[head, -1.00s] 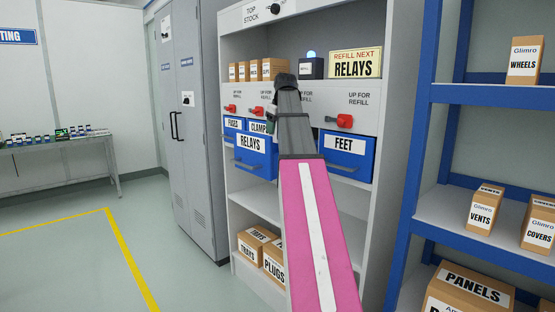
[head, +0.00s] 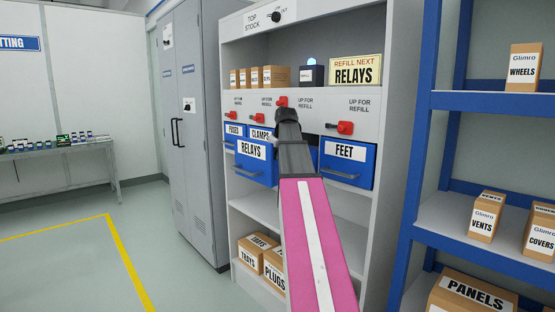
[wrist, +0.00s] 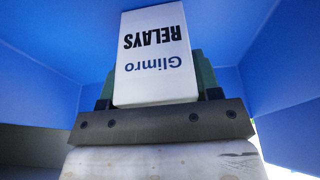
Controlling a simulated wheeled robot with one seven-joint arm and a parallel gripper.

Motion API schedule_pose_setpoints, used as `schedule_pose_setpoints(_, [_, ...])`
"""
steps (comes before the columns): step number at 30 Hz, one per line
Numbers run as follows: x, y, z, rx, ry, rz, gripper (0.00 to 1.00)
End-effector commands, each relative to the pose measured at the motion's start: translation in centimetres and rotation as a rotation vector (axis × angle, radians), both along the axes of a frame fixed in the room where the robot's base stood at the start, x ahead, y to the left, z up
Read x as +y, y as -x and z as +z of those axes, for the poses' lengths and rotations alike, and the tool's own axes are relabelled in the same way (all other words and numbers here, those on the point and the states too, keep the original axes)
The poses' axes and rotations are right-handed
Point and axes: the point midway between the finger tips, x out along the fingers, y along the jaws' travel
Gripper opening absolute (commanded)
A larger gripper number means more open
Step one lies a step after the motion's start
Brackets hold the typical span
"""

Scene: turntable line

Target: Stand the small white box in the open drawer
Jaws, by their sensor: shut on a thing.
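The small white box (wrist: 155,62), marked Glimro RELAYS, shows in the wrist view, its lettering upside down. My gripper (wrist: 155,92) is shut on it, with green and dark finger parts at both sides. Blue drawer walls (wrist: 50,72) surround the box in that view. Whether its base touches the drawer floor is hidden. In the head view the open blue RELAYS drawer (head: 256,172) sticks out of the cabinet.
The FEET drawer (head: 347,165) is to the right, the FUSES (head: 233,130) and CLAMPS (head: 259,134) drawers behind. Red levers (head: 345,128) line the panel above. A sign (head: 356,70) reads REFILL NEXT RELAYS. Blue shelving (head: 480,100) stands at right; the left floor is clear.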

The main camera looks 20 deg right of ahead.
Motion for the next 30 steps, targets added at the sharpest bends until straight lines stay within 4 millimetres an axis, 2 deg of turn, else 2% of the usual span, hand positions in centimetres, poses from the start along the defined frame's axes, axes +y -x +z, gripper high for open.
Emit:
schedule_pose_setpoints(3, [0.0, 0.0, -0.2, 0.000, 0.000, 0.000, 0.25])
schedule_pose_setpoints(4, [0.0, 0.0, -0.3, 0.000, 0.000, 0.000, 0.60])
schedule_pose_setpoints(6, [0.0, 0.0, -0.2, 0.000, 0.000, 0.000, 0.83])
schedule_pose_setpoints(15, [0.0, 0.0, -0.1, 0.000, 0.000, 0.000, 0.83])
schedule_pose_setpoints(19, [-0.1, 0.1, 0.6, -0.001, 0.001, 0.000, 0.83])
schedule_pose_setpoints(23, [-0.2, 0.5, 2.4, -0.001, 0.001, 0.000, 0.83])
schedule_pose_setpoints(30, [-0.6, 1.6, 6.7, -0.002, 0.000, 0.000, 0.83])
